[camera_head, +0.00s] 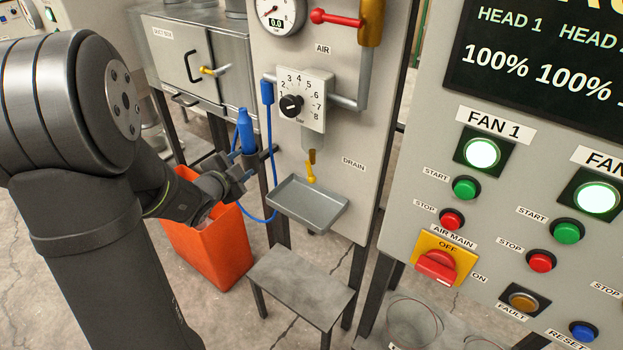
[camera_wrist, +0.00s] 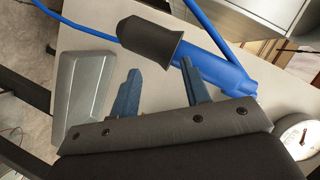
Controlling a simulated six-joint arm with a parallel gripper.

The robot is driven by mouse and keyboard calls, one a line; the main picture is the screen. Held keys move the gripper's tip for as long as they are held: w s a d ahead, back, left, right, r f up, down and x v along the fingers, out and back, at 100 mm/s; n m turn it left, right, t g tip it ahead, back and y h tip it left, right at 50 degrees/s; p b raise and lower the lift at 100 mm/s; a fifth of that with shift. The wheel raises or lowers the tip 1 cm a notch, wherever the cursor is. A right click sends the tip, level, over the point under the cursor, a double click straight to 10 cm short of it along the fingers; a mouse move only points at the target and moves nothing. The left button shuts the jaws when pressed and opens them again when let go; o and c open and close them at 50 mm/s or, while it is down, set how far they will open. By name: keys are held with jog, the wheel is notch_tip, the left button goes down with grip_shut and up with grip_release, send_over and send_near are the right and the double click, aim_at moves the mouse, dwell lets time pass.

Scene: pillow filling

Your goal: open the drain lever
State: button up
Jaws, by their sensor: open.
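The drain lever (camera_head: 311,170) is a small yellow handle under the regulator, beside the DRAIN label and just above the grey tray. It hangs downward, slightly tilted. My gripper (camera_head: 236,172) is to the left of the lever and apart from it, near the blue air tool. In the wrist view my gripper (camera_wrist: 160,88) is open, with nothing between its two blue-grey fingers. I cannot make out the lever in the wrist view.
The blue air tool (camera_head: 245,132) stands in a holder close to my gripper, with a blue hose (camera_head: 270,165) hanging nearby. The grey drip tray (camera_head: 308,204) juts out below the lever. An orange bin (camera_head: 215,250) and a low metal table (camera_head: 300,282) stand below.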

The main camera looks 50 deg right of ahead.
jog(key=s+a+f+g+h, duration=0.2)
jog(key=s+f+g, duration=0.1)
jog(key=s+g, duration=0.15)
jog(key=n+g+h, duration=0.1)
jog(key=g, duration=0.5)
send_near(308, 181)
jog(key=x, duration=1.1)
jog(key=shift+d+f, duration=0.1)
jog(key=shift+d, duration=0.1)
jog(key=shift+c, duration=0.4)
jog(key=c, duration=0.8)
jog(key=m, duration=0.1)
jog(key=w+m, duration=0.1)
jog(key=shift+w+m+t+y, duration=0.25)
jog(key=shift+m+y, duration=0.05)
jog(key=shift+m, duration=0.1)
jog(key=shift+c, duration=0.2)
